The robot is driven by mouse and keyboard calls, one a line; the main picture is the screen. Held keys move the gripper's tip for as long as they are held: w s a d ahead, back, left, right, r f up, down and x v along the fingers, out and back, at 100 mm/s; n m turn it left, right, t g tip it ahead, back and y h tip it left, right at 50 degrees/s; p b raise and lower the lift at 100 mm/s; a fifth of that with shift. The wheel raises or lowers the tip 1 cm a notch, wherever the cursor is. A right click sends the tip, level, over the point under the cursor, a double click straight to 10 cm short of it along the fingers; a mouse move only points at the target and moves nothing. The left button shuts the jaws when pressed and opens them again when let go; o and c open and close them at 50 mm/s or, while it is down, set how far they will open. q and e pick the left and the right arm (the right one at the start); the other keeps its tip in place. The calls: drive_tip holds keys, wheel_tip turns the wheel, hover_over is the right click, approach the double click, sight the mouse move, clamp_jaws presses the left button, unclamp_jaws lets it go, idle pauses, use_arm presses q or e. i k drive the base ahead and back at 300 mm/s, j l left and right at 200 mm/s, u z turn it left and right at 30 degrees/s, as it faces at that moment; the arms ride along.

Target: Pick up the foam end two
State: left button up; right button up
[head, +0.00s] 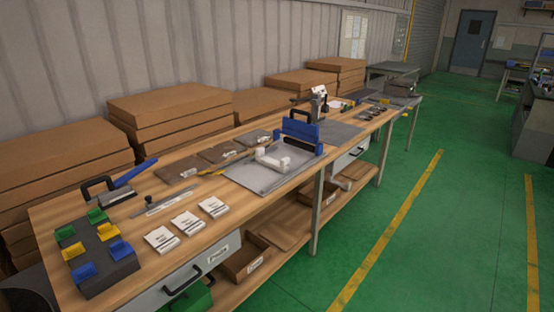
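A white block-like piece (272,159), possibly foam, sits on the grey mat (250,180) near the middle of the workbench. It looks like an angled shape, and I cannot tell whether it is one piece or more. No label on it is readable, so I cannot tell which part is foam end two. Neither of my grippers is in view.
The wooden workbench (135,228) holds a blue-and-black fixture (300,131), several white cards (187,223) and a dark rack with coloured clips (104,262). Stacked cardboard boxes (170,105) stand behind it. The green floor (420,230) on the right is clear.

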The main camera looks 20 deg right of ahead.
sight(283, 166)
drive_tip(key=i+l, duration=0.75)
drive_tip(key=l, duration=0.25)
drive_tip(key=z, duration=0.05)
